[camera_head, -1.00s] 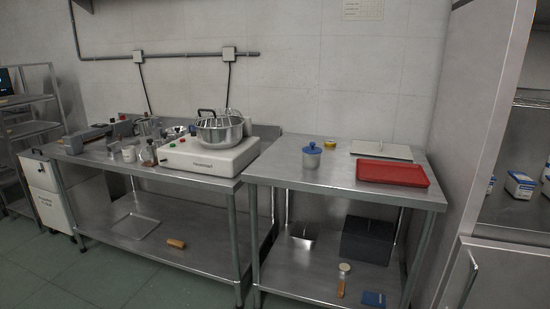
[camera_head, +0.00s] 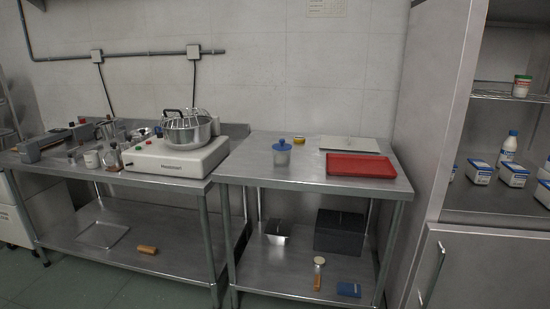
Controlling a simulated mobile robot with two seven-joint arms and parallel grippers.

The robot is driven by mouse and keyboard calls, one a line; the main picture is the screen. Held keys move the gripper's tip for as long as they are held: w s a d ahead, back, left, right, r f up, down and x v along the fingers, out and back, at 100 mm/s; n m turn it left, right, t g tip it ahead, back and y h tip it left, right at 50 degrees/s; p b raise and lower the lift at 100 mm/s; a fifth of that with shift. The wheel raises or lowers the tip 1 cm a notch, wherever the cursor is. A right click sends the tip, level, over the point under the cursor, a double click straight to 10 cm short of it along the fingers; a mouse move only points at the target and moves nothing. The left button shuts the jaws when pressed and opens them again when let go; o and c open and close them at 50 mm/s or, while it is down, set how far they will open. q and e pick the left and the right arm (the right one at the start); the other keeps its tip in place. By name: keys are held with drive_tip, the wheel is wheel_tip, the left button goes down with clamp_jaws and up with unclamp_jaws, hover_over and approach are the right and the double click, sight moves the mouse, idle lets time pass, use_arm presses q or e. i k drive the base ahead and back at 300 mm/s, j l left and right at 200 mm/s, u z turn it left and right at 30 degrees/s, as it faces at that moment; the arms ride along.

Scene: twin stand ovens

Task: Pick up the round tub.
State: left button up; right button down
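A small round tub (camera_head: 522,86) with a white and red body and a green lid stands upright on the upper wire shelf of the cabinet at the right. A blue-lidded round jar (camera_head: 282,152), pale and translucent, stands on the right steel table (camera_head: 240,172). I cannot tell for certain which of these the task names, though the green-lidded one looks most like a tub. Neither of my grippers is in view.
A red tray (camera_head: 360,166), a flat steel sheet (camera_head: 348,144) and a yellow roll (camera_head: 299,140) lie on the right table. A steel bowl (camera_head: 187,134) sits on a white machine (camera_head: 175,160). White-blue boxes (camera_head: 513,174) and a bottle (camera_head: 508,146) stand on the cabinet's lower shelf.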

sight(280, 158)
drive_tip(key=i+l, duration=0.15)
drive_tip(key=i, duration=0.35)
drive_tip(key=i+l+u, duration=0.15)
drive_tip(key=i, duration=0.4)
